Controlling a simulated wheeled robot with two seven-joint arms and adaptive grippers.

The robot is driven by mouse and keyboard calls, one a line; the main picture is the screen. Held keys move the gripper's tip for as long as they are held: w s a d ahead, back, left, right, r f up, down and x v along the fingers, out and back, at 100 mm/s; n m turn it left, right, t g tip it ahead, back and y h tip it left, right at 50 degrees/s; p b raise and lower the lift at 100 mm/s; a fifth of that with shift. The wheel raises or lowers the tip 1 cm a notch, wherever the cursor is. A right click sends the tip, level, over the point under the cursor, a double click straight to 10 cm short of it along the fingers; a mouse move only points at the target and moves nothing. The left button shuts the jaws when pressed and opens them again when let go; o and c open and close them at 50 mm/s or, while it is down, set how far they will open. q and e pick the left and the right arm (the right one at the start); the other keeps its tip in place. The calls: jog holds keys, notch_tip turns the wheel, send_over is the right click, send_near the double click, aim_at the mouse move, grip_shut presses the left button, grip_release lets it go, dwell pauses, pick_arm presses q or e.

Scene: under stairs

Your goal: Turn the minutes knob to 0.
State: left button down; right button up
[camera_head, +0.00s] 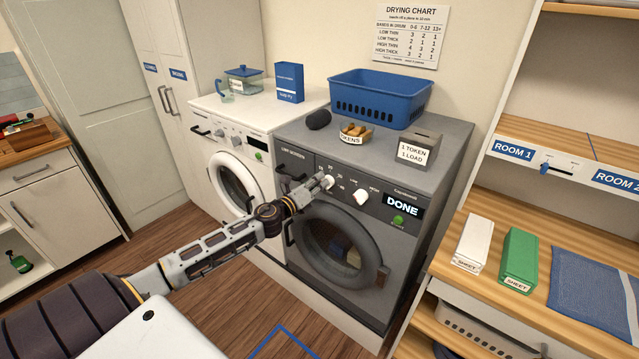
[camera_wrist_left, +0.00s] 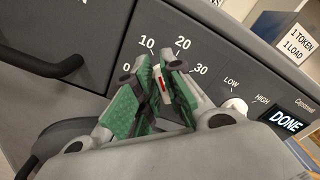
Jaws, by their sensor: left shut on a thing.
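The minutes knob (camera_head: 328,184) is a white dial on the dark grey dryer's panel (camera_head: 345,178), mostly hidden by my gripper. In the left wrist view the knob (camera_wrist_left: 162,87), with a red mark, sits between the green finger pads. The printed 0, 10, 20 and 30 run around it. The red mark points up, roughly between 10 and 20; the exact setting is hard to read. My left gripper (camera_head: 321,184) is shut on the knob, and its pads also show in the left wrist view (camera_wrist_left: 160,95). My right gripper is not in view.
A white LOW/HIGH knob (camera_head: 360,198) stands close to the right of my gripper. The display (camera_head: 402,206) reads DONE above a green button (camera_head: 398,221). The round dryer door (camera_head: 338,250) lies below.

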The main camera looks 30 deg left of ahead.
pick_arm(q)
jog(key=shift+a+f+n+p, duration=0.1)
jog(key=shift+f+n+p, duration=0.35)
jog(key=shift+n, duration=1.45)
jog(key=shift+a+f+n+p, duration=0.1)
jog(key=shift+n+p, duration=0.7)
jog(key=shift+n, duration=1.1)
jog(key=shift+a+f+n+p, duration=0.1)
jog(key=shift+f+n+p, duration=0.35)
jog(key=shift+n, duration=1.45)
jog(key=shift+r, duration=0.15)
jog(key=c, duration=1.5)
grip_release()
jog(key=shift+s, duration=0.15)
